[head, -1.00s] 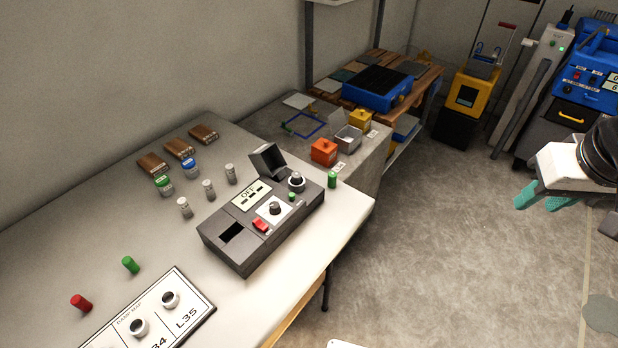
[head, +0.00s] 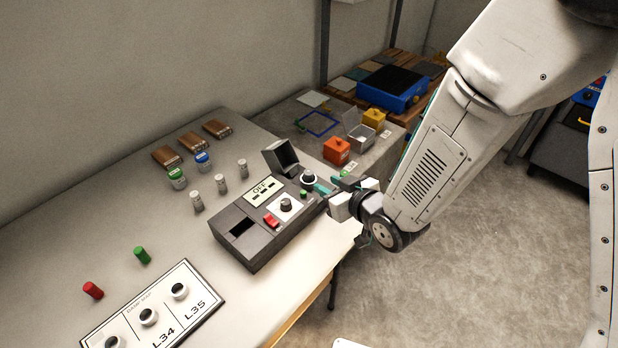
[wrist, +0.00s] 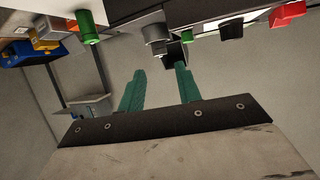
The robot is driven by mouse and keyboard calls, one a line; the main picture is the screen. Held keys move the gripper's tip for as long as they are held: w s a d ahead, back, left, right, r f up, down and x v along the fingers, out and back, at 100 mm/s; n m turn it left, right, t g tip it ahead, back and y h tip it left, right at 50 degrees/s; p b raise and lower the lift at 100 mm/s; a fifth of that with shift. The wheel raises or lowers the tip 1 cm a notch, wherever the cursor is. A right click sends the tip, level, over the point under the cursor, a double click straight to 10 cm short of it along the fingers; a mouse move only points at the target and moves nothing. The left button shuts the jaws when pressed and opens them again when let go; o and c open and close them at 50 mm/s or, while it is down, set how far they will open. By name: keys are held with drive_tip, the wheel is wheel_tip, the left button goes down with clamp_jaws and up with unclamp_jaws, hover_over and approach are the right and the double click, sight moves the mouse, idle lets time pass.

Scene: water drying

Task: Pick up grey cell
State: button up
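Three small grey-white cylinders stand upright on the table in the head view: a near one (head: 197,201), a middle one (head: 221,184) and a far one (head: 243,168). I cannot tell which, if any, is the grey cell. My gripper (head: 327,184) is at the right end of the dark meter box (head: 238,250), well to the right of these cylinders. In the wrist view its teal fingers (wrist: 160,70) are apart with nothing between them. A grey round fitting (wrist: 155,36) on the box lies just beyond the fingertips; it also shows in the head view (head: 308,177).
A green cylinder (wrist: 87,27) stands beside the box near my gripper. The box has a raised lid (head: 281,157) and a red switch (head: 271,220). Orange (head: 337,151) and yellow (head: 374,118) containers stand behind.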

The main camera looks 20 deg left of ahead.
sight(311, 176)
drive_tip(key=x, duration=0.7)
drive_tip(key=shift+w+a+f, duration=0.25)
clamp_jaws()
